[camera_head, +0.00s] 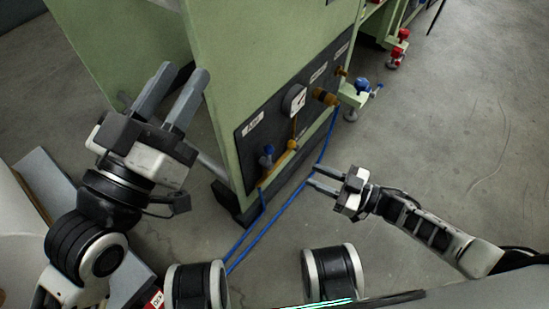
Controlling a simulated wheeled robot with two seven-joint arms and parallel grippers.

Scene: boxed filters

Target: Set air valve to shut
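A green cabinet carries a dark panel (272,138) with a white label (252,124) too small to read surely. A small valve with a blue handle (267,151) sits low on the panel below that label, joined to yellow-brass piping. Which way its handle is set is too small to tell. Which valve is the air valve cannot be read. My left gripper (184,69) is open and empty, left of the panel and in front of the cabinet's green side. My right gripper (310,178) has its fingers apart and empty, right of and below the blue-handled valve, touching nothing visible.
A round white gauge (294,99) and brass fittings (325,97) stick out of the panel. Another blue-handled valve (362,86) stands at the cabinet's right end, with red valves (401,36) beyond. Blue hoses (270,222) run down to the floor. The grey floor (460,120) is clear at right.

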